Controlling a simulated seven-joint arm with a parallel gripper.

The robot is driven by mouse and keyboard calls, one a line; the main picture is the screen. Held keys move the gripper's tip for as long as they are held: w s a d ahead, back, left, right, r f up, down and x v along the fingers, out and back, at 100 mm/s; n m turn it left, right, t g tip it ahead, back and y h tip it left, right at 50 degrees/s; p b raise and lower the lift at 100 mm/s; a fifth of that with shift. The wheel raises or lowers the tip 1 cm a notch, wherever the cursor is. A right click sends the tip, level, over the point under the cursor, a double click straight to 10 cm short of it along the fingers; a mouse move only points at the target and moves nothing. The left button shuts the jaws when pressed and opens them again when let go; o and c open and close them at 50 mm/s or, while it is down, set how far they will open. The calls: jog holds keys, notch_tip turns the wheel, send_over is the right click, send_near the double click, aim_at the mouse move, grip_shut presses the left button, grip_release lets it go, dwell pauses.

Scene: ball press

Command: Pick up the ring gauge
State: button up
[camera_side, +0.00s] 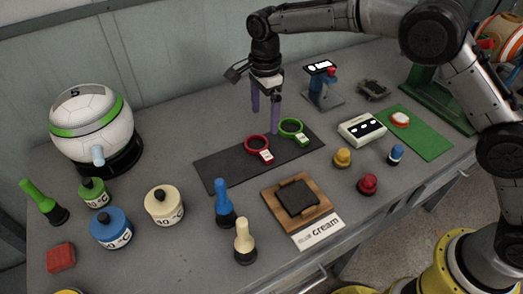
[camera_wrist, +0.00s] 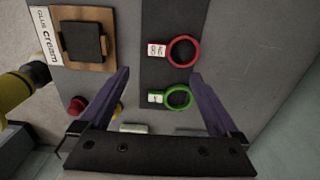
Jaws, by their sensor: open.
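Two ring gauges lie flat on a dark mat (camera_side: 215,172). My gripper (camera_side: 265,121) is open and empty, with two purple fingers pointing down above the mat near both rings. In the wrist view its fingertips (camera_wrist: 160,75) are spread around the level of the gap between the two rings.
A glue cream board (camera_side: 268,194) with a dark pad lies in front of the mat. A white box with dark dials (camera_side: 362,129) and a blue stand (camera_side: 318,88) are to the right. Several bottles, a ball-shaped machine (camera_side: 97,125) and a red block (camera_side: 61,257) stand left.

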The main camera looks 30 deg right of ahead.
aim_at(265, 154)
jog(key=f, duration=1.3)
jog(key=shift+s+d+f, duration=0.15)
jog(key=shift+d+f, duration=0.05)
jog(key=c, duration=1.5)
